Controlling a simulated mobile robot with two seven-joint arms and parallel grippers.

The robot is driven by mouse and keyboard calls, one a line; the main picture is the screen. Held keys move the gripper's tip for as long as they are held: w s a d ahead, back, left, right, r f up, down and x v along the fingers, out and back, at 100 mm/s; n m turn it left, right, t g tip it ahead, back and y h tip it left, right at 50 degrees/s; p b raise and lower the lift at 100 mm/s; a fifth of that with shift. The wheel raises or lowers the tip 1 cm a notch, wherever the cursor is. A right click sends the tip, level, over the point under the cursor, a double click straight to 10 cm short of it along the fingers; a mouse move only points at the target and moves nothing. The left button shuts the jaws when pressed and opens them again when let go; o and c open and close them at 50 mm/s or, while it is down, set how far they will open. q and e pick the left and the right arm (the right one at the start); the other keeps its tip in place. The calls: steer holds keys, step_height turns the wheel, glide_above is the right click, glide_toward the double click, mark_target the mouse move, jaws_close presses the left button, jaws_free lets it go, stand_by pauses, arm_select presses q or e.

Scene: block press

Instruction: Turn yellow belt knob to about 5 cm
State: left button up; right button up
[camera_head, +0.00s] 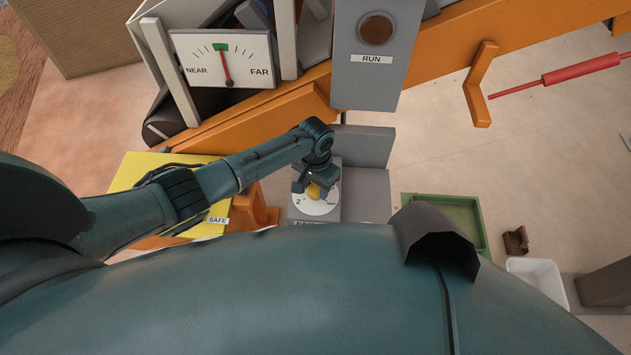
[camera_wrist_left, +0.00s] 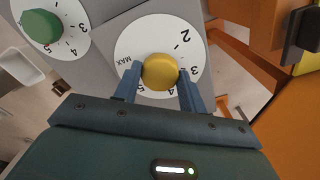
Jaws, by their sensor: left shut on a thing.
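The yellow belt knob (camera_wrist_left: 160,71) sits at the middle of a white dial marked 2, 3, 4, 5 and MAX in the left wrist view. My left gripper (camera_wrist_left: 160,82) is shut on the knob, one finger on each side of it. In the head view the yellow knob (camera_head: 314,191) shows under my left gripper (camera_head: 313,184), which reaches down over the dial (camera_head: 316,205). The knob's pointer mark cannot be made out. My right gripper is not in view.
A green knob (camera_wrist_left: 41,26) on its own dial stands beside the yellow one. A NEAR–FAR gauge (camera_head: 222,60) has its red needle close to the green mark. A RUN panel (camera_head: 377,50), a yellow SAFE mat (camera_head: 135,170) and a green tray (camera_head: 482,232) are around.

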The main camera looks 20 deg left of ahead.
arm_select(q)
steer(key=m, duration=0.4)
steer(key=shift+m+p, duration=0.3)
steer(key=shift+m, duration=0.1)
steer(key=m, duration=1)
steer(key=shift+m, duration=0.4)
steer(key=m, duration=0.4)
steer(key=shift+b, duration=0.3)
steer(key=shift+m, duration=0.4)
steer(key=o, duration=1)
steer(key=shift+r, duration=0.1)
